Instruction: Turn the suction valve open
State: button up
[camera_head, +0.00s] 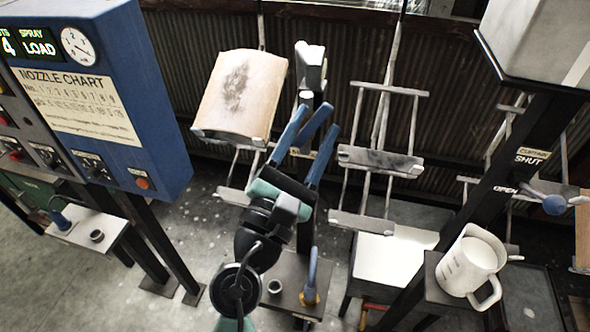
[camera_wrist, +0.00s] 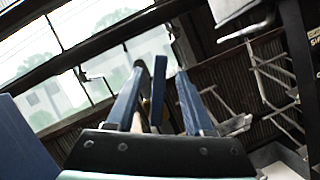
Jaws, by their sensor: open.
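My gripper (camera_head: 320,120) is open, its two blue fingers pointing up and away from me beside a dark post. A blue lever (camera_head: 318,121) lies between the fingers, apparently the suction valve handle. It also shows between the fingers in the wrist view (camera_wrist: 158,88), with gaps on both sides. I cannot tell whether it touches either finger. A small label (camera_head: 302,153) on the post is mostly hidden behind my gripper, so its words and the valve's setting cannot be read.
A white nozzle head (camera_head: 310,66) tops the post. A tan curved panel (camera_head: 240,95) hangs close behind on the left. A blue control cabinet (camera_head: 160,110) stands left. On the right are a curtain lever (camera_head: 553,204) marked OPEN and SHUT and a white jug (camera_head: 470,262).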

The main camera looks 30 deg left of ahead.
jog(key=b+v, duration=0.2)
jog(key=v, duration=0.5)
